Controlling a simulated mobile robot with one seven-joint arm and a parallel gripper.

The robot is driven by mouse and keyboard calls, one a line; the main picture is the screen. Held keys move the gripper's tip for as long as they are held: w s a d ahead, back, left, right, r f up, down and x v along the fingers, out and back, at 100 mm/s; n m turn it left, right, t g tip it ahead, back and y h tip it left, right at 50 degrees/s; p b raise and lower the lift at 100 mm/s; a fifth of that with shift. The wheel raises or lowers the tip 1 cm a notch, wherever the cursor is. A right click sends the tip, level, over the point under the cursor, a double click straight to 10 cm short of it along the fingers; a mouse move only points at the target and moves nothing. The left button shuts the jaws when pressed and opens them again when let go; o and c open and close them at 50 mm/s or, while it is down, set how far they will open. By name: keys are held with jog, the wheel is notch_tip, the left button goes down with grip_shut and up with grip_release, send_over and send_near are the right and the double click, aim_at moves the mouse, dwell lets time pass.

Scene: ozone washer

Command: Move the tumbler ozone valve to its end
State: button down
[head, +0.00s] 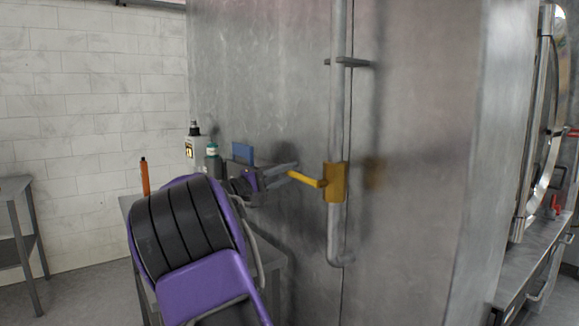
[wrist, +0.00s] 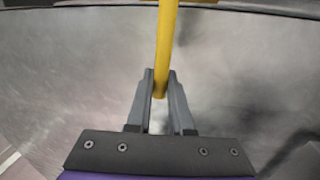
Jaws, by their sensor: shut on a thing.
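The ozone valve is a yellow block (head: 335,182) on a vertical grey pipe, with a yellow handle (head: 306,179) that sticks out to the left. My gripper (head: 290,172) reaches the handle from the left. In the wrist view the yellow handle (wrist: 166,45) runs down from the top edge, and its end lies between the two grey fingers of my gripper (wrist: 159,88). The fingers are shut on the handle near its free end. The valve block is not clearly seen in the wrist view.
The pipe (head: 339,110) runs along a large metal cabinet wall (head: 265,70). A small table with bottles (head: 212,160) and an orange marker-like item (head: 145,177) stands behind my arm. A steel bench (head: 535,270) is at the right.

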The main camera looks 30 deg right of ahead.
jog(key=shift+f+n, duration=0.4)
jog(key=shift+n, duration=0.1)
jog(key=shift+f, duration=0.1)
jog(key=c, duration=0.8)
grip_release()
jog(key=v, duration=1.7)
jog(key=shift+a, duration=0.25)
jog(key=shift+s, duration=0.1)
